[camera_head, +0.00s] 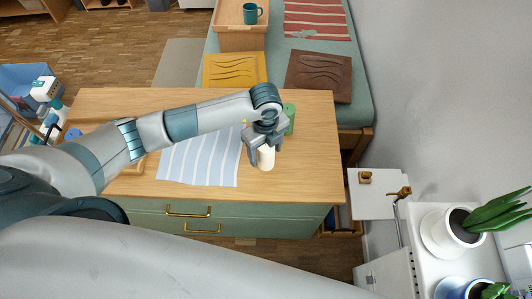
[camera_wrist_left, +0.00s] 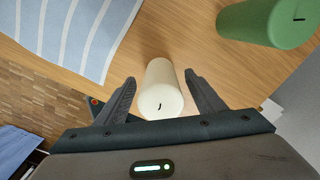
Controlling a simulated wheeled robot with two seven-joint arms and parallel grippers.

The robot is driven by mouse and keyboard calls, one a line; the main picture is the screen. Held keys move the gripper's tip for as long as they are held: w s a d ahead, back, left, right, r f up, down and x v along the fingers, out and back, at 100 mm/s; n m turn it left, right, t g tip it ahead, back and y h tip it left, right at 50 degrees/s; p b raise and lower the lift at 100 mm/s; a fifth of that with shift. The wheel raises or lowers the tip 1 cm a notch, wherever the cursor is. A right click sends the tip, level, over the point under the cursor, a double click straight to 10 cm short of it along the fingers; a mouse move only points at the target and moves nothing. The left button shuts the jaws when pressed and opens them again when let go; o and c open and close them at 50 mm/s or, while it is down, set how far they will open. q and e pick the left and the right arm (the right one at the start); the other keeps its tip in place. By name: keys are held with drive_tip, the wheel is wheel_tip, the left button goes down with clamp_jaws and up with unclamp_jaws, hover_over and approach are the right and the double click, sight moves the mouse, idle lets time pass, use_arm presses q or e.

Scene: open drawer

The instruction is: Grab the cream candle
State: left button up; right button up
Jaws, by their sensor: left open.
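The cream candle (camera_head: 266,159) stands on the wooden dresser top near its right front. In the left wrist view the cream candle (camera_wrist_left: 160,92) shows its wick end between my two open fingers, with a gap on each side. My left gripper (camera_head: 262,154) is open around the candle from above, and its fingers (camera_wrist_left: 160,95) do not visibly touch it. The gripper hides part of the candle in the head view. My right gripper is not in view.
A green candle (camera_head: 289,117) stands just behind the cream one; it also shows in the left wrist view (camera_wrist_left: 266,22). A striped cloth (camera_head: 200,160) lies to the left. The dresser (camera_head: 310,185) has drawers with brass handles. A white shelf (camera_head: 372,200) is at right.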

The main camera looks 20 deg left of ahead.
sight(266, 145)
use_arm(q)
drive_tip(key=c, duration=1.3)
drive_tip(key=shift+r, duration=0.15)
drive_tip(key=shift+c, duration=0.2)
drive_tip(key=shift+r+b, duration=0.45)
drive_tip(key=shift+r, duration=0.2)
wheel_tip(266, 145, up, 2)
drive_tip(key=shift+w+r+b, duration=0.1)
drive_tip(key=shift+r+b, duration=0.05)
drive_tip(key=shift+b, duration=0.4)
drive_tip(key=s+d+r+b, duration=0.1)
drive_tip(key=s+d+r, duration=0.6)
drive_tip(key=s+d, duration=0.1)
drive_tip(key=shift+s+d+b, duration=0.15)
drive_tip(key=shift+s+b, duration=0.05)
drive_tip(key=shift+b, duration=0.15)
drive_tip(key=shift+r, duration=0.1)
